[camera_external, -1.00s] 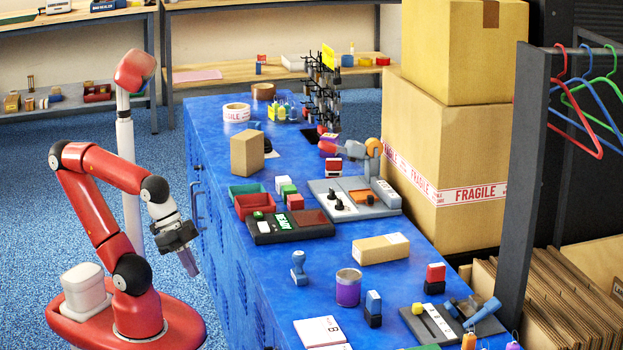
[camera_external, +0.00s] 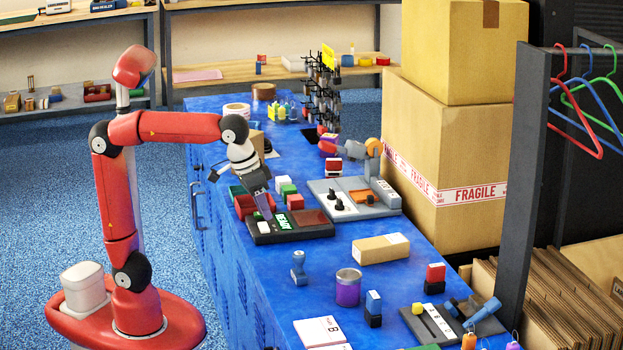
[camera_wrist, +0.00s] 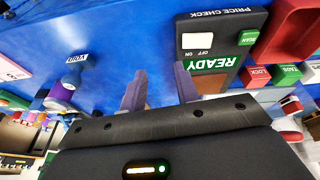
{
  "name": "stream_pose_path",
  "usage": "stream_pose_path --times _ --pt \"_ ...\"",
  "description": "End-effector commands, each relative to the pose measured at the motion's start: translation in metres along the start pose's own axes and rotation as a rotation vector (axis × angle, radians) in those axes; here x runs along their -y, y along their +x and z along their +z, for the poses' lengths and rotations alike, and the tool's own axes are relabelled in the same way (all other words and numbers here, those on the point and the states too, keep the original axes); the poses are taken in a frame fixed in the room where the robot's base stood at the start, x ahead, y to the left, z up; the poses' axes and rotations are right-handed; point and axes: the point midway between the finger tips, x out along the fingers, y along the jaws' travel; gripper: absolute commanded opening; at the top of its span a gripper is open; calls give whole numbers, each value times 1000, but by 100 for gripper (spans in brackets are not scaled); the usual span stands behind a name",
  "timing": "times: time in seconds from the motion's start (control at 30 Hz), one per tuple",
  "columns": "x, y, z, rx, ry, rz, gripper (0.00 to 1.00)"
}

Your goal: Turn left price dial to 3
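A grey device (camera_external: 375,209) with two dark knobs stands on the blue counter; one knob (camera_external: 332,194) is a little farther back than the other knob (camera_external: 339,205). Their settings are too small to read, and I cannot tell which is the left price dial.
Green and red trays (camera_external: 246,190) and small green, white and red blocks (camera_external: 287,187) sit just behind the unit. A blue stamp (camera_external: 299,268), a purple cup (camera_external: 348,288) and a tan-and-white block (camera_external: 381,248) stand nearer the camera. Large cartons (camera_external: 440,160) stand behind the grey device.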

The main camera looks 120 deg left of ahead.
Motion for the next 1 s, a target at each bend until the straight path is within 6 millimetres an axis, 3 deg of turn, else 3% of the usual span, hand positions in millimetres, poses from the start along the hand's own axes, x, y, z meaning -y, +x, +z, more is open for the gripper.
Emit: stream_pose_path --times 0.03,0.2,0.3,0.43,0.53,0.7,1.0 --pt "5 -1 -32 8 -108 -43 31" --pt "36 2 -121 10 -485 -191 31" --pt "62 9 -165 -4 -708 -283 31" --pt "100 24 -209 -38 -986 -402 31" --pt "126 36 -230 -68 -1161 -478 31" --pt "153 48 -246 -111 -1343 -556 31" --pt "165 60 -246 -123 -1391 -577 31"
